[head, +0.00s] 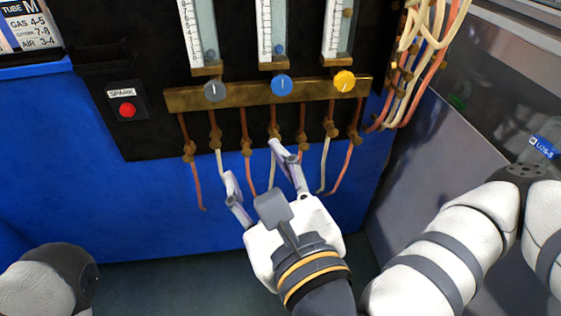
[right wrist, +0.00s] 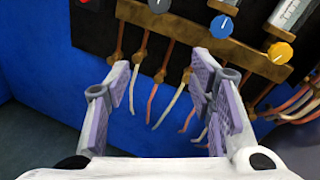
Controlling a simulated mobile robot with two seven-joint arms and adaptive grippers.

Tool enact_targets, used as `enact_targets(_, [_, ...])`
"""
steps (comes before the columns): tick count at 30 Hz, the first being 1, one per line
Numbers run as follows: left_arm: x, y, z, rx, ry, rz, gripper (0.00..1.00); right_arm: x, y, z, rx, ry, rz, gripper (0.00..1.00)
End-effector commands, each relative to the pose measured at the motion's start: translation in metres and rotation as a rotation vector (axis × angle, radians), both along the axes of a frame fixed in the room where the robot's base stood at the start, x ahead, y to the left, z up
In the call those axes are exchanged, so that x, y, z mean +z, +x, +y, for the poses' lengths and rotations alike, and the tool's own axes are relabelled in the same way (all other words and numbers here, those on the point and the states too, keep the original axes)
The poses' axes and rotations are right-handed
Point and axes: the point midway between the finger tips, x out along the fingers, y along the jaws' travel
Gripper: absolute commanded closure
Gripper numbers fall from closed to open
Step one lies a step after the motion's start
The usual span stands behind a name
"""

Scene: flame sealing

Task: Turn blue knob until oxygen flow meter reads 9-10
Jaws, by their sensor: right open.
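The blue knob (head: 281,84) is the middle of three knobs on a brass bar. A white line on it points about straight up. It also shows in the right wrist view (right wrist: 222,26). Above it stands the middle flow meter (head: 279,34), with a blue ball (head: 280,49) low in its tube; the exact reading is too small to tell. My right gripper (head: 256,165) is open and empty, below and apart from the blue knob, near the hoses. The fingers also show in the right wrist view (right wrist: 165,100). My left gripper is not in view.
A grey knob (head: 215,90) and a yellow knob (head: 344,81) flank the blue one on the brass bar (head: 248,94). Hoses (head: 327,165) hang below. A red spark button (head: 127,110) is at left. Bundled hoses (head: 411,60) hang at the right.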

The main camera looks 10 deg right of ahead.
Motion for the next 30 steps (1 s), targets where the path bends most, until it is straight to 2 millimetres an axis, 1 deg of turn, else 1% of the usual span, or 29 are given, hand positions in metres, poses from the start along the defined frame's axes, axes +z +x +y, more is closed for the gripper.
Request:
enact_targets(1, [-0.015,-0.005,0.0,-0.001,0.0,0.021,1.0,0.0,0.016,-0.021,-0.1,0.115,-0.013,0.51])
enact_targets(3, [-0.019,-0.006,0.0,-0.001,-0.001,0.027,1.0,0.017,0.028,-0.044,-0.2,0.238,-0.042,0.51])
enact_targets(6, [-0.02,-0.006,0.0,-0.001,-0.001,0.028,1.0,0.03,0.034,-0.055,-0.246,0.303,-0.063,0.51])
enact_targets(8, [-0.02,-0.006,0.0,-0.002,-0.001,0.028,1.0,0.032,0.038,-0.054,-0.242,0.303,-0.067,0.51])
enact_targets(13, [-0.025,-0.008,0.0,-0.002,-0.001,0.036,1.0,0.034,0.058,-0.055,-0.247,0.298,-0.072,0.51])
enact_targets(15, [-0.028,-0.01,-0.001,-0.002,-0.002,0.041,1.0,0.03,0.08,-0.055,-0.253,0.299,-0.064,0.51])
enact_targets(18, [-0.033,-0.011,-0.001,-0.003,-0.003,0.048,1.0,0.03,0.107,-0.053,-0.251,0.3,-0.063,0.51])
enact_targets(22, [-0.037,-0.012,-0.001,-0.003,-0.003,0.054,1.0,0.03,0.133,-0.052,-0.247,0.298,-0.062,0.51])
enact_targets(25, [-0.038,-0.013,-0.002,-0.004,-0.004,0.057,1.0,0.031,0.146,-0.05,-0.245,0.298,-0.06,0.51])
enact_targets(30, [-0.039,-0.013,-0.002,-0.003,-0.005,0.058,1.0,0.032,0.152,-0.05,-0.243,0.297,-0.061,0.51])
